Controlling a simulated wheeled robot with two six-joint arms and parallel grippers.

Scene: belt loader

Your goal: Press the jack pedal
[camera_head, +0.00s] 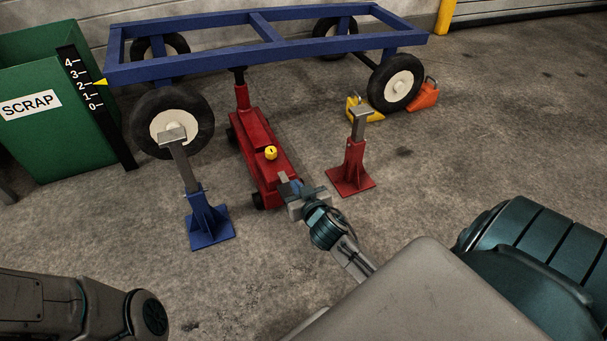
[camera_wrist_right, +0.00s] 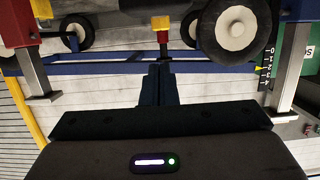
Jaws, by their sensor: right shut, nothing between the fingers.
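The red floor jack (camera_head: 258,140) stands under the blue trailer frame (camera_head: 190,60), its post up against the frame. A yellow knob (camera_head: 271,153) sits on its top. My right gripper (camera_head: 289,187) is shut and empty at the jack's near end, over a small grey bar (camera_head: 282,178) that may be the pedal. The gripper partly hides that end, and I cannot tell whether it touches. In the right wrist view the closed fingers (camera_wrist_right: 160,85) point toward the red post (camera_wrist_right: 163,38) and the yellow knob (camera_wrist_right: 160,22). My left gripper is out of view; only part of that arm shows.
A blue stand (camera_head: 207,220) is left of the jack and a red stand (camera_head: 352,170) right of it. Orange (camera_head: 424,95) and yellow chocks (camera_head: 354,108) lie near the right wheel. A green scrap bin (camera_head: 50,130) and a scale with a yellow pointer (camera_head: 99,82) stand left.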

